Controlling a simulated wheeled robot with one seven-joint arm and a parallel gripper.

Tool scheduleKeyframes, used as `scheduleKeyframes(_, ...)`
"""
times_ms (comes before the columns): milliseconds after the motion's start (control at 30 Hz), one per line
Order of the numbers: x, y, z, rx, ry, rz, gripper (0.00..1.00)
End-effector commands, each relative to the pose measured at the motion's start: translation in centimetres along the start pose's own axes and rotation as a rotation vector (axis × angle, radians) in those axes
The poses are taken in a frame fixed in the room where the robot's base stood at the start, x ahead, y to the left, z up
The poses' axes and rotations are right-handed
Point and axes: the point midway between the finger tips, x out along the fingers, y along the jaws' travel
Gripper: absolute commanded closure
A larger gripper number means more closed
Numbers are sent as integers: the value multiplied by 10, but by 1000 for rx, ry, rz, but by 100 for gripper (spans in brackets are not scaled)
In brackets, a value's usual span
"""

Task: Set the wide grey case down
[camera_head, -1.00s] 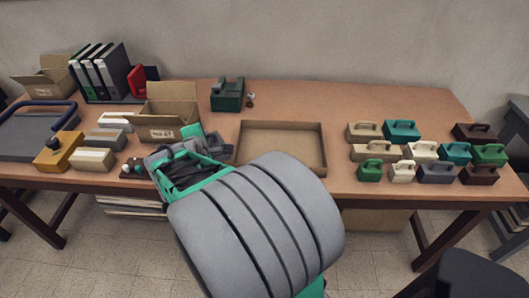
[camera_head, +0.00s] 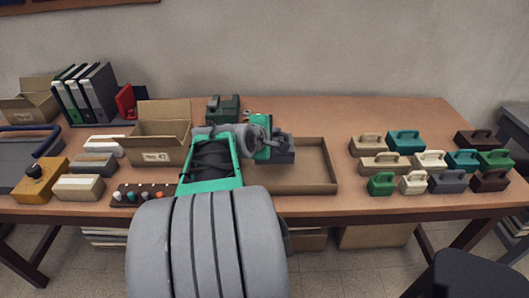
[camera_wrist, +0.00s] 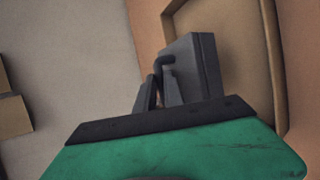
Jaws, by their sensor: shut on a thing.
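The wide grey case (camera_head: 284,152) is dark grey with a handle on top. My gripper (camera_head: 268,141) is shut on its handle, and the arm partly hides the case in the head view. The case is at the left part of the shallow brown tray (camera_head: 318,186). In the wrist view, the grey case (camera_wrist: 205,68) shows beside the dark fingers of my gripper (camera_wrist: 160,88), overlapping the edge of the tray (camera_wrist: 274,60). I cannot tell whether its base touches the tray floor.
Several coloured cases with handles, among them another grey one (camera_head: 448,182), stand right of the tray. A dark green case (camera_head: 222,108) stands behind my gripper. An open cardboard box (camera_head: 160,152) and a knob strip (camera_head: 140,195) are to the left. The tray's right part is empty.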

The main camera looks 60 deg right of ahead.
Motion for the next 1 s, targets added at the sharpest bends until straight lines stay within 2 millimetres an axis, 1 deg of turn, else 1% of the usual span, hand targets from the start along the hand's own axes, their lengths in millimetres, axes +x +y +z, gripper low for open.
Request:
scheduleKeyframes(33,9,-11,-13,-7,0,-7,100)
scheduleKeyframes(100,17,-18,-26,-5,1,-5,100)
scheduleKeyframes(333,31,-31,-49,-5,2,-3,100)
scheduleKeyframes(400,38,-43,-52,-5,0,-5,100)
scheduleKeyframes(500,45,-54,-55,-3,0,-4,100)
scheduleKeyframes(767,46,-56,-55,-1,1,-1,100)
scheduleKeyframes(800,46,-56,-55,-2,1,-2,86)
scheduleKeyframes(1000,46,-56,-55,-2,1,-2,70)
